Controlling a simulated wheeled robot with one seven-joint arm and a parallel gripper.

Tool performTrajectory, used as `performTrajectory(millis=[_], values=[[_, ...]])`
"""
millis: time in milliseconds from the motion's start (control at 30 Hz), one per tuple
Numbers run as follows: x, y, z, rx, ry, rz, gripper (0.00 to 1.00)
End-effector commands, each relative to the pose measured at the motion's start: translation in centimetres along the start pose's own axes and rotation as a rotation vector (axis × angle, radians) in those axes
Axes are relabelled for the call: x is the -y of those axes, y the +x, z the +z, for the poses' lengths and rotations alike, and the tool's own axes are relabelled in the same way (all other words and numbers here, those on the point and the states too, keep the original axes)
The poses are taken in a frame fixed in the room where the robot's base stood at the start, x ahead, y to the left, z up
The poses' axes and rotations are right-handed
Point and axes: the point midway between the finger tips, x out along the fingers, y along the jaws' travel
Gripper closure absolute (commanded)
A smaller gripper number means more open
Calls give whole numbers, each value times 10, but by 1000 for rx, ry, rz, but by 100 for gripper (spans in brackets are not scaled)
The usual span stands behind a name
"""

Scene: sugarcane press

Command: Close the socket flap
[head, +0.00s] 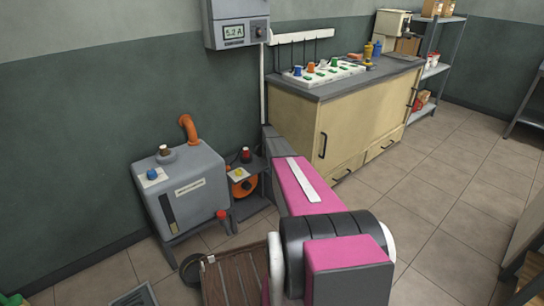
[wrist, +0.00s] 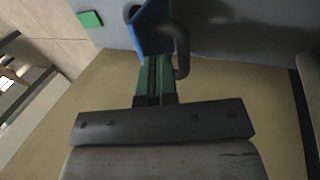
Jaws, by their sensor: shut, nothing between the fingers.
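In the wrist view my gripper (wrist: 153,62) shows as two green fingers, pressed together, reaching up from a dark palm bar. Their tips meet or overlap in the picture a blue, tilted piece (wrist: 152,25); I cannot tell if they touch it. The blue piece may be the socket flap, but its hinge and how far it is open are not clear. A dark curved bar (wrist: 181,42) is beside it. In the head view a white strip (head: 345,72) with coloured pieces and green tags lies on the counter. My gripper is not visible there.
The cream cabinet (head: 355,125) carries the grey counter. A meter box (head: 236,25) hangs on the wall. A grey tank (head: 187,185) stands at the left. Metal shelves (head: 440,65) stand at the back right. The tiled floor (head: 430,195) right of my arm is clear.

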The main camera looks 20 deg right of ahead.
Motion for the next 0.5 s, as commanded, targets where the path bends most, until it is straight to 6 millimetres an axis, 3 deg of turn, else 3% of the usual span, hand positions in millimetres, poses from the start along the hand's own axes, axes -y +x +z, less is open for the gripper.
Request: performTrajectory(millis=[267, 500], values=[[-7, 1, 1, 0, 0, -49, 100], [-25, 4, 1, -1, 2, -173, 100]])
